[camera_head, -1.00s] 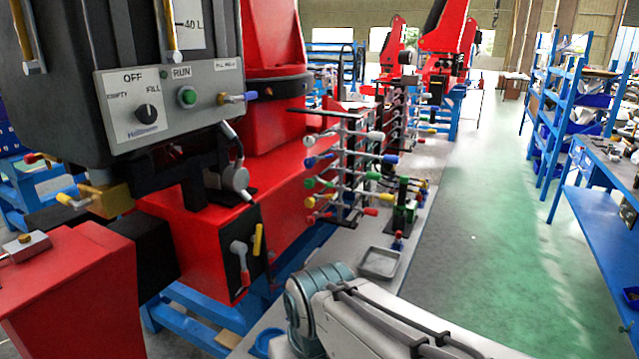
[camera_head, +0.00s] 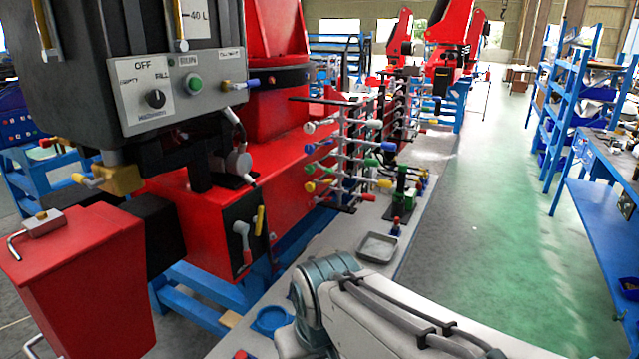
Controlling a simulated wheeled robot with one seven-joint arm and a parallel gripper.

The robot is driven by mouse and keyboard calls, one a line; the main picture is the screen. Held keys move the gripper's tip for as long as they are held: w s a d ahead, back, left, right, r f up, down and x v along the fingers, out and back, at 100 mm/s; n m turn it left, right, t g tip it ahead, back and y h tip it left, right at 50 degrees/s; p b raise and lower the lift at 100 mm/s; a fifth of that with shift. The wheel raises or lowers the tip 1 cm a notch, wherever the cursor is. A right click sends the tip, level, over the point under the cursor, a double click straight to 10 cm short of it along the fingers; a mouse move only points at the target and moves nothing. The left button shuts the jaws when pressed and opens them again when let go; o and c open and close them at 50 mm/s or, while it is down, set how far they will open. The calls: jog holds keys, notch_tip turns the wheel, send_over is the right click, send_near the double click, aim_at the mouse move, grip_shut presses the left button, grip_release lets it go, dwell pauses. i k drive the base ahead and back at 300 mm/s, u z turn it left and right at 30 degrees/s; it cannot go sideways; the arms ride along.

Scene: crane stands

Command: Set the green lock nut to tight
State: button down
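I cannot pick out a green lock nut for certain. A small green fixture (camera_head: 401,188) stands on the bench beside the lever rack; its details are too small to tell. On the rack of rods, a green-tipped lever (camera_head: 371,162) sits among white, blue, yellow and red ones. A green button (camera_head: 194,85) is on the grey control panel (camera_head: 165,92). My white arm crosses the bottom of the view, and my gripper is out of the frame.
A grey tray (camera_head: 377,247) and a blue round dish (camera_head: 271,319) lie on the pale bench (camera_head: 345,236). A red crane base (camera_head: 290,180) with a lever plate stands to the left. The green floor (camera_head: 490,215) to the right is clear, up to blue shelving (camera_head: 572,115).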

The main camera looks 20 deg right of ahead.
aim_at(325, 169)
jog(key=k, duration=1.15)
jog(key=z, duration=0.3)
jog(key=i, duration=0.3)
jog(key=z, duration=1)
jog(key=i, duration=1.55)
jog(key=u, duration=1)
jog(key=i, duration=0.4)
jog(key=u, duration=0.35)
